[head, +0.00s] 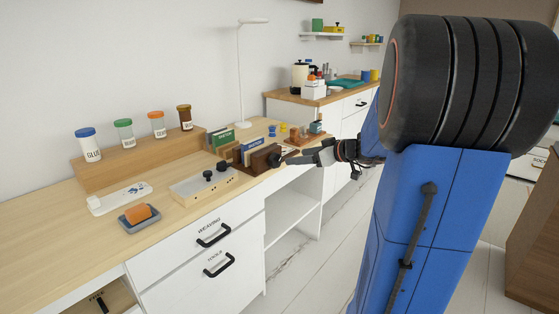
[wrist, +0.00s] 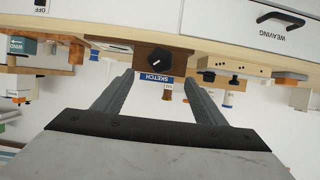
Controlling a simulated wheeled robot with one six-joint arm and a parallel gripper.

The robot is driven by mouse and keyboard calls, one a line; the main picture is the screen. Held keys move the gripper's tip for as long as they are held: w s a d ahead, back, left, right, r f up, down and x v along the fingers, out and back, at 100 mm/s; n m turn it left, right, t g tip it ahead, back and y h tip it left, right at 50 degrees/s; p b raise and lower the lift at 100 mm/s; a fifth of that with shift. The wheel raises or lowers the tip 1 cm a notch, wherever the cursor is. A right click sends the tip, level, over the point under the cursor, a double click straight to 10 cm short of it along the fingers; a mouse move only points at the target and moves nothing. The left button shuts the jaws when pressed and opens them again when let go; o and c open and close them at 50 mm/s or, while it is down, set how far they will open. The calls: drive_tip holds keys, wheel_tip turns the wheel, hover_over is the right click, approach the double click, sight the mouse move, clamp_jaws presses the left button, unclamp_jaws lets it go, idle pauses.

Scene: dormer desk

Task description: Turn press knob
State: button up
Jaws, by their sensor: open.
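The press is a dark brown wooden block (head: 262,161) near the desk's front edge, with a black round knob (head: 274,160) on its front face. In the wrist view, which looks upside down, the knob (wrist: 160,57) shows a pale pointer line, and a blue book spine marked SKETCH (wrist: 156,78) appears beyond the block. My gripper (head: 291,160) reaches in from the right, close to the knob. In the wrist view my gripper (wrist: 158,82) is open and empty, its two fingers on either side of the knob's line. I cannot tell whether they touch it.
A pale box with black knobs (head: 203,187) stands left of the press. A lamp (head: 240,75) stands at the back. Drawers (head: 212,235) with black handles are below.

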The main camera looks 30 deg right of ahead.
sight(279, 159)
drive_tip(key=x, duration=1)
drive_tip(key=shift+w+a+f, duration=0.15)
drive_tip(key=shift+w+f, duration=0.1)
drive_tip(key=shift+w, duration=0.05)
drive_tip(key=c, duration=1)
